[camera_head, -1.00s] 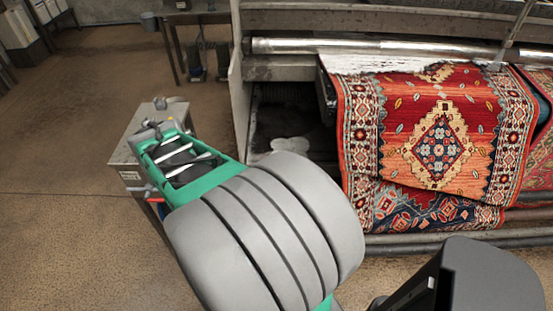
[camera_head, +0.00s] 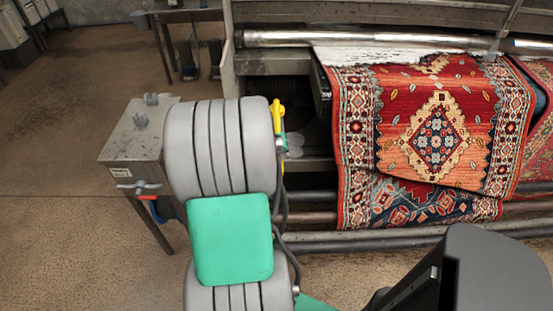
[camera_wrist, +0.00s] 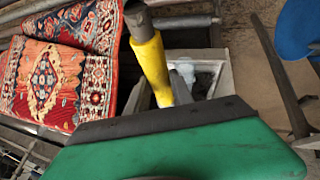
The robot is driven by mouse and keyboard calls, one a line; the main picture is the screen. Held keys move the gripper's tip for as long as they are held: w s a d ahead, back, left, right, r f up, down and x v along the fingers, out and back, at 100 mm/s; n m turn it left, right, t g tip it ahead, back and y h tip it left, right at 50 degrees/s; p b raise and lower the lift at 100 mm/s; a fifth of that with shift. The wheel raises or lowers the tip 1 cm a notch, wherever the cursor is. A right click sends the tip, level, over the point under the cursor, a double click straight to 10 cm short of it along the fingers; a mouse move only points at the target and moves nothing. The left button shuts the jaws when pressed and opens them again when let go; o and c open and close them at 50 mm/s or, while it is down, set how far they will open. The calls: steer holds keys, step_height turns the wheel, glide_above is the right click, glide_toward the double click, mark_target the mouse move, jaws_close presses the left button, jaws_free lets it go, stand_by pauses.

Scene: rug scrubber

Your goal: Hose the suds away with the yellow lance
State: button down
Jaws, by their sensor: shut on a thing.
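The yellow lance (camera_head: 278,116) shows beside my arm in the head view, in front of the machine's dark opening. In the wrist view, the yellow lance (camera_wrist: 152,68) has a grey metal end and sticks out past the dark edge of my gripper (camera_wrist: 150,122). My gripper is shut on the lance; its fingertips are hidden. A white, suds-like strip (camera_head: 385,57) lies along the rug's top edge. A pale patch (camera_head: 293,146), perhaps suds, shows low in the opening and also in the wrist view (camera_wrist: 184,71). The red patterned rug (camera_head: 437,135) hangs over the machine's front.
A metal stand (camera_head: 135,145) with small brackets and a red-and-blue handled part stands left of my arm. Metal rollers (camera_head: 400,240) run along the machine's foot. Another table stands behind (camera_head: 185,15). The brown floor (camera_head: 75,110) at left is mostly clear.

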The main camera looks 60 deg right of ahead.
mark_target(276, 125)
steer(key=shift+w+d+r+b, duration=0.1)
steer(key=shift+w+d+b, duration=0.15)
steer(key=shift+w+d, duration=1.45)
steer(key=shift+w+d+r+b, duration=0.1)
steer(key=shift+w+d+b, duration=0.3)
steer(key=shift+d, duration=2.35)
steer(key=shift+w+d+b, duration=0.1)
steer(key=shift+w+d, duration=1.2)
steer(key=shift+d, duration=0.9)
